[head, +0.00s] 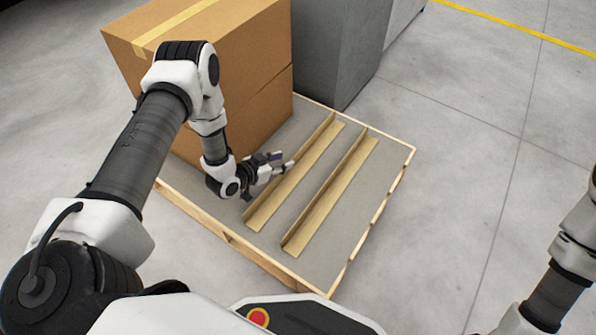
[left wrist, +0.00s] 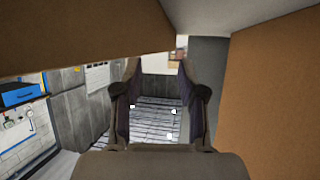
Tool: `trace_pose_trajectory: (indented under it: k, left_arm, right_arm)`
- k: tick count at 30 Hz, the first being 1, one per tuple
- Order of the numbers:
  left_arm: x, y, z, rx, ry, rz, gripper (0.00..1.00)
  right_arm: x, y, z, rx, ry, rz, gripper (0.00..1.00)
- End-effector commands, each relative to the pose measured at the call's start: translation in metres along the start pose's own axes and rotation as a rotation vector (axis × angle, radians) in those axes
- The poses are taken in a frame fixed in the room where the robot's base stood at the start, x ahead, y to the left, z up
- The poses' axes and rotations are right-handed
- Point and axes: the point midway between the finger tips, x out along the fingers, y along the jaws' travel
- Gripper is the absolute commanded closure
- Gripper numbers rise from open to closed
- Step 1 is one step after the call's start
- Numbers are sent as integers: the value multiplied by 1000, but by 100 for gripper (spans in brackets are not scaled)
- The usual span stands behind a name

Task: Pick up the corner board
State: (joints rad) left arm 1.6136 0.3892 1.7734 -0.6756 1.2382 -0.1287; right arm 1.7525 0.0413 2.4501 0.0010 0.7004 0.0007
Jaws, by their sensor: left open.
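Two long tan L-shaped corner boards lie side by side on a pallet (head: 352,228) in the head view. One is the left corner board (head: 292,180), the other the right corner board (head: 330,195). My left gripper (head: 284,160) is beside the left corner board, close to its upstanding flange; whether it touches cannot be told. In the left wrist view its two fingers (left wrist: 158,66) stand apart with nothing between them. Brown surfaces fill the upper left and right there; I cannot tell which is a board. My right gripper is outside the views.
Stacked cardboard boxes (head: 243,50) stand on the pallet's far left, just behind my left forearm. A grey cabinet (head: 338,50) stands beyond the pallet. The pallet has a low wooden rim. Open concrete floor (head: 460,170) lies to the right.

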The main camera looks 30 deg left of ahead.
Motion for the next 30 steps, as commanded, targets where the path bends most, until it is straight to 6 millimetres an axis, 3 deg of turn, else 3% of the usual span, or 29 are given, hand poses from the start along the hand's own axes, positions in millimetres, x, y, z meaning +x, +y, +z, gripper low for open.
trace_pose_trajectory:
  k: [6,9,15,19,30]
  left_arm:
    - [38,1,8,1,1,0,60]
    - [50,1,5,0,-2,0,60]
    - [50,1,1,-2,-3,-1,60]
    - [50,1,2,-2,-3,-1,100]
    - [49,1,1,-2,-3,-1,100]
  right_arm:
    - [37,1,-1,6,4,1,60]
    - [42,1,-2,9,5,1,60]
    - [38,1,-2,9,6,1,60]
    - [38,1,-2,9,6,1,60]
    - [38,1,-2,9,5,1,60]
